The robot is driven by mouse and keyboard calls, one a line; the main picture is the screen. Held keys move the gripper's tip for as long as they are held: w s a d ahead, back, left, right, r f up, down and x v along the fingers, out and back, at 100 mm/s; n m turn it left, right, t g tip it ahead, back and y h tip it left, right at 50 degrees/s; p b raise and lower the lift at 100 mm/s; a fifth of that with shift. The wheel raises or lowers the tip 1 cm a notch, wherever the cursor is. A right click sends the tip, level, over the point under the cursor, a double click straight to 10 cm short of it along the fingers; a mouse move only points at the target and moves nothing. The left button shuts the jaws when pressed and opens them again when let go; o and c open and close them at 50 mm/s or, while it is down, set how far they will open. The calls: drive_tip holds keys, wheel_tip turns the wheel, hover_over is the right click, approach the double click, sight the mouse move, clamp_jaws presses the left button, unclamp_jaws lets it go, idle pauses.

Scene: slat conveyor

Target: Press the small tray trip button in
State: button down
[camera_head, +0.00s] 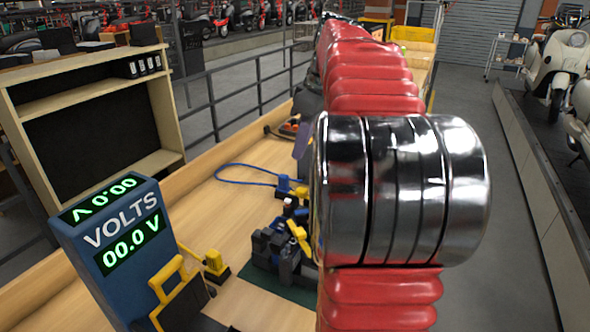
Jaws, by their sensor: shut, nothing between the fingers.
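I cannot make out the small tray trip button in this view. My red, ribbed arm with its large chrome joint fills the centre right and hides part of the bench behind it. My gripper does not show. A dark grey and black device (285,257) with blue and yellow parts stands on a dark green mat (298,294), partly hidden by my arm. I cannot tell whether a button is on it.
A blue voltmeter box (110,250) reading 00.0 V stands on the wooden bench (235,205) at left. Near it are a black-and-yellow item (182,300) and a small yellow item (215,265). A blue cable (240,165) lies behind. A shelf unit (95,110) stands at left.

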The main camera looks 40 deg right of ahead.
approach(290, 202)
drive_tip(key=w+f, duration=0.1)
drive_tip(key=f, duration=0.2)
drive_tip(key=w+f, duration=0.1)
drive_tip(key=shift+w+a+f, duration=0.4)
drive_tip(key=shift+f, duration=0.45)
drive_tip(key=shift+f, duration=0.95)
drive_tip(key=shift+s+f, duration=0.2)
drive_tip(key=shift+f, duration=0.3)
drive_tip(key=shift+r, duration=0.1)
wheel_tip(290, 202, up, 6)
drive_tip(key=shift+w+f, duration=0.2)
drive_tip(key=a+v, duration=0.1)
drive_tip(key=v, duration=0.8)
drive_tip(key=shift+d+r, duration=0.3)
drive_tip(key=shift+d, duration=0.2)
drive_tip(key=shift+s, duration=0.15)
